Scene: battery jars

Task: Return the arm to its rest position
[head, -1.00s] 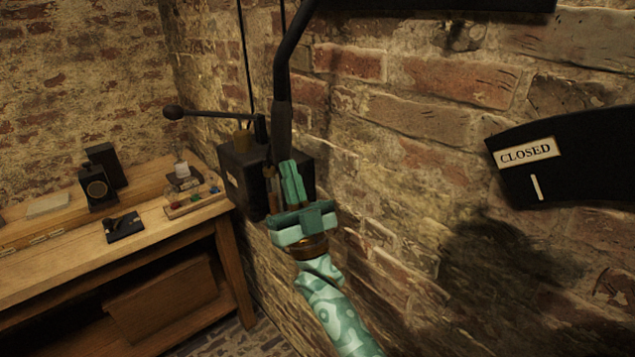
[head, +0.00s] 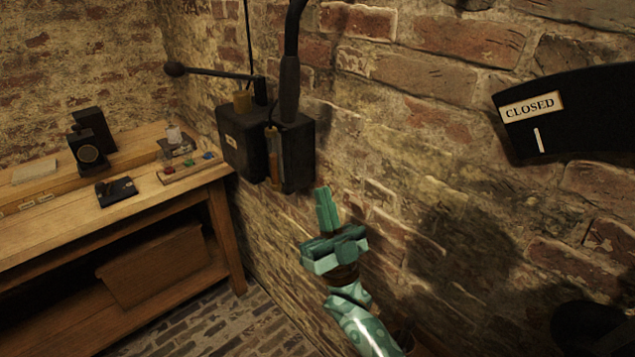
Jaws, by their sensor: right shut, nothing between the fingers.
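My right gripper (head: 326,208) is green, with its two fingers together and nothing between them. It points up in front of the brick wall, below and slightly right of the black wall boxes (head: 292,153). It is apart from the boxes and from the dark lever handle (head: 290,88) above them. My right arm reaches in from the bottom of the view. My left gripper is not in view.
A wooden bench (head: 215,190) stands at left, with a black device (head: 90,150), a dark flat item (head: 116,191) and a small rack (head: 190,167) on it. A black plate with a CLOSED label (head: 530,107) is on the right wall. Brick floor (head: 250,325) shows clear below.

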